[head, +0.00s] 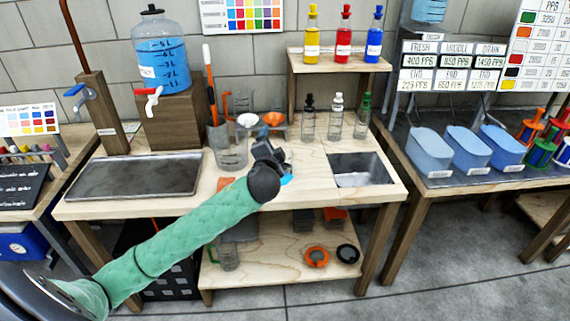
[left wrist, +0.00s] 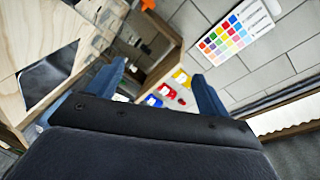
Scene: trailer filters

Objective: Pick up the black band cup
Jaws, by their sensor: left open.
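My left gripper (head: 270,156) is above the middle of the wooden workbench (head: 310,185), dark and seen partly from behind. In the left wrist view its two blue fingers (left wrist: 157,85) stand apart with nothing between them. A clear cup (head: 231,152) stands on the bench just left of the gripper; I see no black band on it. A clear bottle with a black top (head: 308,118) stands behind and right of the gripper, apart from it. I cannot tell which item is the black band cup. My right gripper is out of view.
Bottles with white (head: 336,117) and green tops (head: 362,115) stand right of the black-topped one. A sunken metal basin (head: 375,161) is at the bench's right. A metal tray (head: 135,176) lies at the left. Yellow, red and blue bottles (head: 343,35) stand on a raised shelf.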

